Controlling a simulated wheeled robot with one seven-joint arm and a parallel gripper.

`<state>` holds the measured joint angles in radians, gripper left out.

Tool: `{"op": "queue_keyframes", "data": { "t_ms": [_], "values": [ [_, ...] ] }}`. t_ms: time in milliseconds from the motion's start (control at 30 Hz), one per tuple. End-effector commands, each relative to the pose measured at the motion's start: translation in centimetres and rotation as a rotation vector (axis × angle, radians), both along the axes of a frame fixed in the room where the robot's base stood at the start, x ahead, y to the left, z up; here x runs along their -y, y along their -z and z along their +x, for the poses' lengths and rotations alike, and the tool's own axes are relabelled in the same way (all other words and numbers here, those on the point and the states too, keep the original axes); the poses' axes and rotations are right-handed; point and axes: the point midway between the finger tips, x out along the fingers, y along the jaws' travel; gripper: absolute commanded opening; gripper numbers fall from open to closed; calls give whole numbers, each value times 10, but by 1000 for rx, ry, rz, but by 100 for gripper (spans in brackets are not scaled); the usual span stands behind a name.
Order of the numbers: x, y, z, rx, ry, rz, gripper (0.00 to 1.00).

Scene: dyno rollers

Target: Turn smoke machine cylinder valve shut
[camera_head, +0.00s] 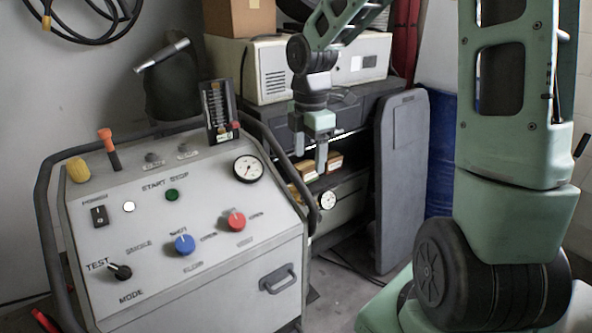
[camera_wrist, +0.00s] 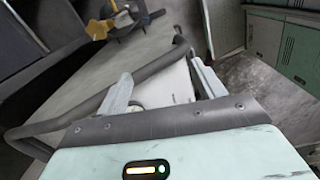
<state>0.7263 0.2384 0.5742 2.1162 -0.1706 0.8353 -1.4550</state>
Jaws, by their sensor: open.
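The smoke machine appears to be the grey cabinet (camera_head: 210,270) with a sloped control panel at left in the head view. I cannot tell for certain which part is the cylinder valve. In the wrist view, a yellow lobed knob (camera_wrist: 97,29) sits beside a metal fitting (camera_wrist: 122,20) at the top left, beyond my fingers. A yellow knob (camera_head: 78,170) also shows at the panel's top left corner in the head view; I cannot tell if it is the same. My gripper (camera_head: 310,150) points down, open and empty, right of the cabinet; its fingers also show in the wrist view (camera_wrist: 160,72).
A dark tube rail (camera_head: 46,200) frames the cabinet; it crosses near my fingers in the wrist view (camera_wrist: 95,105). The panel carries a blue knob (camera_head: 185,244), a red knob (camera_head: 235,220) and a gauge (camera_head: 248,168). Stacked equipment (camera_head: 318,68) stands behind my gripper, with a grey board (camera_head: 402,180) beside it.

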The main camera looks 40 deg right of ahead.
Motion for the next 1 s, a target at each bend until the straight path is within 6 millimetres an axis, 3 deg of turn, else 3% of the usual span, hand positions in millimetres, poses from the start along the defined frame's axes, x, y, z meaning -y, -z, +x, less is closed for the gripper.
{"op": "queue_keyframes", "data": {
  "t_ms": [300,500,1000],
  "values": [
    [-57,-11,-11,0,85,0,68],
    [-82,-14,-19,-1,134,2,68],
    [-92,-15,-23,-2,160,3,68]
  ]
}}
